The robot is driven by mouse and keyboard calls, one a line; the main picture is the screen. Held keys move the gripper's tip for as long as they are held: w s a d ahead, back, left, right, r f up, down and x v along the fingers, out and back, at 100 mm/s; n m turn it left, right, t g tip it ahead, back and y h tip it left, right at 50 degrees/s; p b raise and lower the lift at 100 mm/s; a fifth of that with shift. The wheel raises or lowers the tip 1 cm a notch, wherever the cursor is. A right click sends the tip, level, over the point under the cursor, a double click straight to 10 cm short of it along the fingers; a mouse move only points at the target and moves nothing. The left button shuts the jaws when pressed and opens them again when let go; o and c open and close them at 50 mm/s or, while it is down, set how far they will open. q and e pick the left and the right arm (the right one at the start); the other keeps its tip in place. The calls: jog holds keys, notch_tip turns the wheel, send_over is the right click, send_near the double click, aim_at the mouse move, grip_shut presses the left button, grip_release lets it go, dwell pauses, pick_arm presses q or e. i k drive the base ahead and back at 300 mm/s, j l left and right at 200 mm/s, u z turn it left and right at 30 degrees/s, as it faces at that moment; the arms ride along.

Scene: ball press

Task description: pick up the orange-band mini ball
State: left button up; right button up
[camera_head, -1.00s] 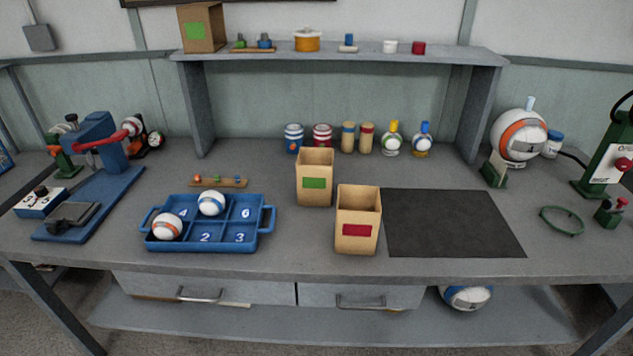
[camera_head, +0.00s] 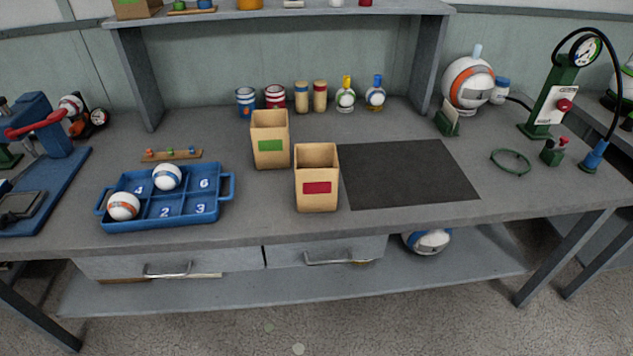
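The orange-band mini ball (camera_head: 123,206), white with an orange band, sits in the front left compartment of the blue tray (camera_head: 226,188). A blue-band mini ball (camera_head: 167,177) sits in the back middle compartment of the same tray. The tray's other visible compartments are empty, and some show the numbers 2, 3, 4 and 6. Neither of my grippers is in view.
Two cardboard boxes stand right of the tray, one with a green label (camera_head: 269,140), one with a red label (camera_head: 317,178). A dark mat (camera_head: 410,172) lies clear beside them. A blue press (camera_head: 45,160) stands left. A large orange-band ball (camera_head: 467,82) stands back right.

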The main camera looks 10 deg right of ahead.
aim_at(124, 206)
jog(key=i+l+u, duration=0.4)
jog(key=l+u, duration=0.2)
jog(key=i+l+u, duration=0.1)
jog(key=l+u, duration=0.2)
jog(key=i+l+u, duration=0.1)
jog(key=l+u, duration=0.2)
jog(key=l, duration=0.25)
